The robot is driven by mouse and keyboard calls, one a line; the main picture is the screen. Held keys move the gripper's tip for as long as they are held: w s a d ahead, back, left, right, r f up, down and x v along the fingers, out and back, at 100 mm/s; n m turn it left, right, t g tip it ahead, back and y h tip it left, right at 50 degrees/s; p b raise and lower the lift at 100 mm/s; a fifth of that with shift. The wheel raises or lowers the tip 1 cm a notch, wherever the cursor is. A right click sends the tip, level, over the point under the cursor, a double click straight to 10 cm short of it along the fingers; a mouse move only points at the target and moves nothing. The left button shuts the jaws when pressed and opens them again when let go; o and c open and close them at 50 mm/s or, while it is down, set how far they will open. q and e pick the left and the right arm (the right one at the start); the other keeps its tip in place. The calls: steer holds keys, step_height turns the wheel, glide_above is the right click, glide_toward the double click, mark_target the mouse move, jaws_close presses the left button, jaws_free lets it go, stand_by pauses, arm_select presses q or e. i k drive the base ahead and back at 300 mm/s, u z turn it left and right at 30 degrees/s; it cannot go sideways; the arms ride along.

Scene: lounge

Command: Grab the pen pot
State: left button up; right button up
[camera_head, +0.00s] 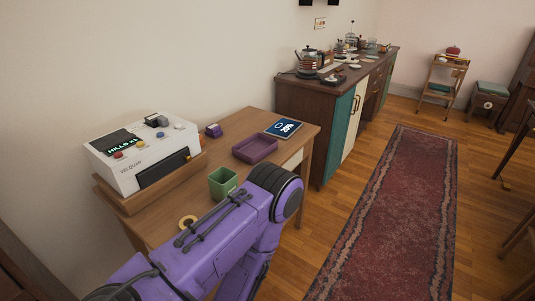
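The likely pen pot is a small green square pot (221,188). It stands upright on the wooden desk (225,135), near the desk's front edge, and looks empty. One of my purple arms reaches in from the bottom left and bends just in front of the pot, hiding part of the desk. The arm overlaps the pot's lower right side in the picture; I cannot tell whether they touch. Neither of my grippers shows in the view.
A white printer-like machine (130,165) sits on a wooden stand at the desk's left. A purple tray (246,153), a tablet (276,127), a small purple item (213,130) and a yellow ring (181,222) share the desk. A red rug (395,210) lies on open floor right.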

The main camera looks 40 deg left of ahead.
mark_target(223, 182)
steer(key=i, duration=2.1)
steer(key=u, duration=1.25)
